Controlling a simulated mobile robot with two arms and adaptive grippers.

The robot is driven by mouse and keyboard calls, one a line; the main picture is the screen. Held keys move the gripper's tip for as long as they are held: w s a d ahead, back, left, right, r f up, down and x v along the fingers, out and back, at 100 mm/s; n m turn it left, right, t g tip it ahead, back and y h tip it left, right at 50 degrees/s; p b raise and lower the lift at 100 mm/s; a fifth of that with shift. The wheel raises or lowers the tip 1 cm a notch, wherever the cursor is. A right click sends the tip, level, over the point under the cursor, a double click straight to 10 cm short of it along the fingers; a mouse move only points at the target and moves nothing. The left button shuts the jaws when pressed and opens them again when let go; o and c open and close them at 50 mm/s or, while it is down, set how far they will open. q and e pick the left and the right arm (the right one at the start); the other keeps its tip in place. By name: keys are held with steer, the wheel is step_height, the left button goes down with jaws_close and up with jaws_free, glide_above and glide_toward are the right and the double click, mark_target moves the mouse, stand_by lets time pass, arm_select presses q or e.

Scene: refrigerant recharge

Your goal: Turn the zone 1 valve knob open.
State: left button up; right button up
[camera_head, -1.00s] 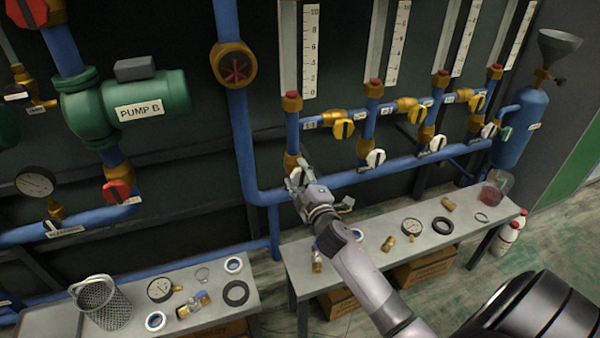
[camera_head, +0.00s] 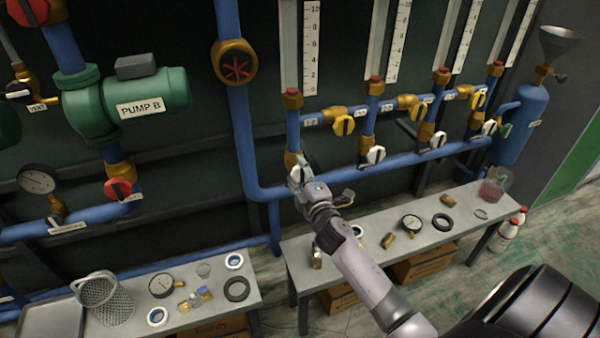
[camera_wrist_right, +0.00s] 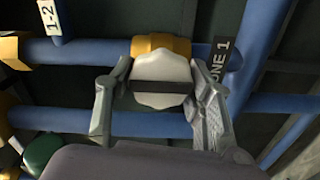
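The zone 1 valve knob (camera_wrist_right: 160,82) is white with a dark bar across its face and sits on a brass valve body (camera_wrist_right: 160,43). In the right wrist view the bar lies level, in line with the blue pipe behind it. My right gripper (camera_wrist_right: 160,88) has one finger on each side of the knob, and the fingertips appear to press on its edges. A "ZONE 1" label (camera_wrist_right: 220,62) is beside it. In the head view my right gripper (camera_head: 300,172) covers part of the knob. My left gripper is not in view.
Yellow valve knobs (camera_head: 343,125) and other white knobs (camera_head: 375,155) line the pipes to the right. A bench (camera_head: 375,255) with loose fittings and a gauge stands below my right arm. Pump B (camera_head: 140,103) is at the left.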

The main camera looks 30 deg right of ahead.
steer(key=o, duration=0.4)
steer(key=shift+s, duration=0.1)
steer(key=v, duration=1.1)
steer(key=shift+s+a, duration=0.2)
steer(key=shift+s, duration=0.2)
steer(key=shift+f, duration=0.15)
